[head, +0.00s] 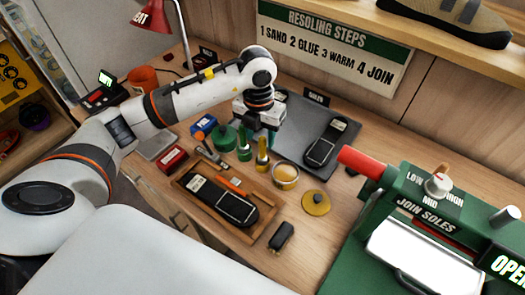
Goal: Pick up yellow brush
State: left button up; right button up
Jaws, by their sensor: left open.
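A small yellow upright piece that looks like the yellow brush (262,161) stands on the workbench, just behind the wooden tray. A similar green piece (244,152) stands to its left. My left gripper (259,136) is open and points down, close above the yellow brush and the green piece. Its fingers hide the tops of both, and I cannot tell whether they touch either one. Nothing is seen held. My right gripper is not in view.
A wooden tray (184,183) holding black soles lies in front. A round tin (285,174) and a yellow disc (316,203) lie to the right. A dark mat (291,128) with a sole lies behind. A green press (349,259) fills the right front.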

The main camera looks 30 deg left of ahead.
aim_at(263, 148)
pick_arm(q)
jog(key=shift+w+f, duration=0.1)
jog(key=shift+f, duration=0.2)
jog(key=f, duration=0.1)
jog(key=f+p, duration=0.1)
jog(key=f, duration=0.1)
jog(key=f+p, duration=0.1)
jog(key=shift+d+f, duration=0.15)
jog(key=shift+d, duration=0.15)
jog(key=shift+f, duration=0.4)
jog(key=shift+w, duration=0.1)
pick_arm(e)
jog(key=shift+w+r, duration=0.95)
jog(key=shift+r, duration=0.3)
pick_arm(q)
jog(key=shift+c, duration=0.6)
grip_shut()
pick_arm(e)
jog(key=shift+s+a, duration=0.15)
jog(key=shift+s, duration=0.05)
